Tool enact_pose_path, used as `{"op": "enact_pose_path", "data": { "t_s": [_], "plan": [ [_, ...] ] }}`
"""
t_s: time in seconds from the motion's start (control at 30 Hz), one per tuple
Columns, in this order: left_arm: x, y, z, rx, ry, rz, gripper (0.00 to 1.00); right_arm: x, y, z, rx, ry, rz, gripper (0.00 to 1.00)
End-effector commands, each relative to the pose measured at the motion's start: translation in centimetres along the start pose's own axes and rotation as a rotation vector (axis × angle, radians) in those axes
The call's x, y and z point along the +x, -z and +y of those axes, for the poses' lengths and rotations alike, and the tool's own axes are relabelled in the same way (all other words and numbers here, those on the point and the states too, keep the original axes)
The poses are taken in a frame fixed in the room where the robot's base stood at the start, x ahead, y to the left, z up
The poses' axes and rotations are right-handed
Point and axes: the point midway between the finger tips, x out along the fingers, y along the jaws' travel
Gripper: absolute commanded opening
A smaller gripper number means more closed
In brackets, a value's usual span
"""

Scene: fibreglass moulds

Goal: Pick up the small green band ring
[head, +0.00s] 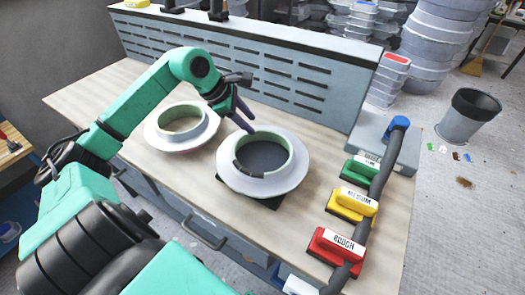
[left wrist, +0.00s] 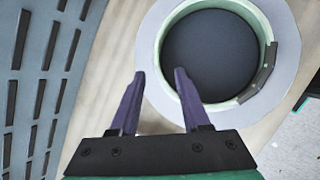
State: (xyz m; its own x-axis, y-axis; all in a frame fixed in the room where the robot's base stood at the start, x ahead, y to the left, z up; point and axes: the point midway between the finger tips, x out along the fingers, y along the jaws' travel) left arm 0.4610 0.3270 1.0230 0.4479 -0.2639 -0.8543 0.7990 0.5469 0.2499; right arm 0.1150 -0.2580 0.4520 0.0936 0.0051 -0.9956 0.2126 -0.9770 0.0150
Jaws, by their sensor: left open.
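A round mould ring (head: 262,189) with a pale green band around its hole, a wide white flange and a dark grey patch on the band lies on the bench. The left wrist view also shows this ring (left wrist: 289,50) at the upper right. A second flanged ring (head: 160,136), with a pale green and cream band, lies to its left. I cannot tell which is called small. My left gripper (head: 246,124) is open and empty, its purple fingers just behind the first ring. Its fingertips (left wrist: 160,73) show at the ring's near side in the left wrist view. My right gripper is out of view.
Green (head: 361,172), yellow (head: 352,204) and red (head: 335,246) labelled sanding blocks stand on the right of the bench beside a dark hose (head: 381,180). A slotted grey panel (head: 270,62) closes the back. The bench's front left is clear.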

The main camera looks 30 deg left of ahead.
Motion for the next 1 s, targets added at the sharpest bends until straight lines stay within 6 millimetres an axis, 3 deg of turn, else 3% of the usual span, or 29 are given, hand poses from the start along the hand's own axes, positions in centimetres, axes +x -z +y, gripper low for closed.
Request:
{"op": "enact_pose_path", "data": {
  "t_s": [0.23, 0.37, 0.57, 0.7, 1.0],
  "plan": [
    [3.3, -1.1, 0.5, -0.001, 0.003, -0.006, 0.47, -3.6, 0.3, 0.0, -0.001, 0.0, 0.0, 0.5],
    [5.6, -0.7, 0.4, 0.0, 0.0, -0.003, 0.47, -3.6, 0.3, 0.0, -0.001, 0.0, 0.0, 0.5],
    [6.0, -0.5, 0.3, 0.003, -0.001, 0.0, 0.47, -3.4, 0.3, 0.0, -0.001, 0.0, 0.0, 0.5],
    [5.9, -0.4, 0.3, 0.002, -0.001, 0.0, 0.0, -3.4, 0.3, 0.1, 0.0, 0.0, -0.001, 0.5],
    [5.9, -0.4, 0.3, 0.003, 0.0, 0.001, 0.0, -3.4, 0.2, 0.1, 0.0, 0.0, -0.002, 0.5]
  ]
}}
